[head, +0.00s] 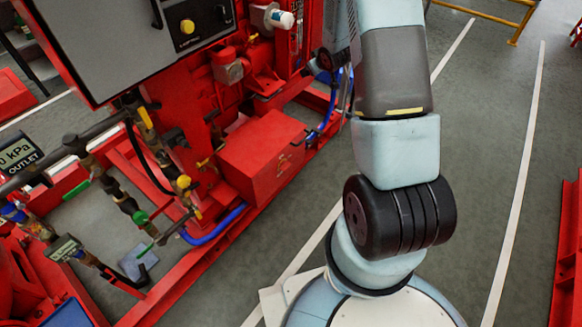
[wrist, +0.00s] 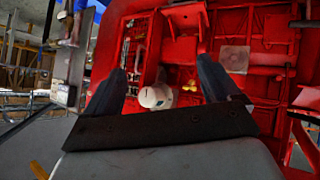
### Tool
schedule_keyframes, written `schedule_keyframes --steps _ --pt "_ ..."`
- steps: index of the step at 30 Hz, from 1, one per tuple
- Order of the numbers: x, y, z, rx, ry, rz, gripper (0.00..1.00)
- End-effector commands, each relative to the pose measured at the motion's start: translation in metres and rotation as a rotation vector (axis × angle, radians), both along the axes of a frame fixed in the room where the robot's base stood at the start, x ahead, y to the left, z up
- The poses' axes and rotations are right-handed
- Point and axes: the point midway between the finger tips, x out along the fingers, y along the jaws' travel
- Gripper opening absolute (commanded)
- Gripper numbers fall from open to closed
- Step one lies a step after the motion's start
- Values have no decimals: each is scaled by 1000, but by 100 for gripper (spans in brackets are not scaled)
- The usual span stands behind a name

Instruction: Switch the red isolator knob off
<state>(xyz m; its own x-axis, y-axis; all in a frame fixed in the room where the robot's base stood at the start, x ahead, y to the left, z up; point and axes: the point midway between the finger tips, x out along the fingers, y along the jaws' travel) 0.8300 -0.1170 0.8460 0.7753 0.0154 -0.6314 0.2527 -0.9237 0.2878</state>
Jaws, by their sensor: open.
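I cannot make out a red isolator knob in either view. The head view shows a yellow round knob (head: 187,26) on a black plate, on the grey panel (head: 120,35) at upper left. My gripper (wrist: 161,66) is open in the wrist view, its two dark fingers spread apart with nothing gripped. A white round cap (wrist: 155,97) shows between the fingers, beyond them, against red machinery. In the head view my arm rises on the right and bends out at the top; the gripper is not clear there.
The red pumpset frame (head: 190,275) fills the left, with a red box (head: 262,155), blue hoses (head: 212,228) and pipes with valves. A white cylinder (head: 280,18) sticks out beside the panel. Grey floor (head: 480,120) with white lines is open on the right.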

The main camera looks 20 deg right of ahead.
Motion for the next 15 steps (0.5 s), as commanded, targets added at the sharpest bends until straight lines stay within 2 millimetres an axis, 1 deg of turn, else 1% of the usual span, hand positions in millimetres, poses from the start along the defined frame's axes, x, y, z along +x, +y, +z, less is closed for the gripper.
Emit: schedule_keyframes --steps 1,5,6,8,9,11,15 --pt "2 -2 -22 3 0 15 89" --pt "5 -2 -66 18 -19 62 89" --pt "5 -2 -80 23 -24 79 89" --pt "3 -1 -101 32 -31 101 89" --pt "2 -1 -115 39 -37 116 89" --pt "-1 0 -136 50 -46 140 89" --pt "-13 3 -185 82 -63 189 89"
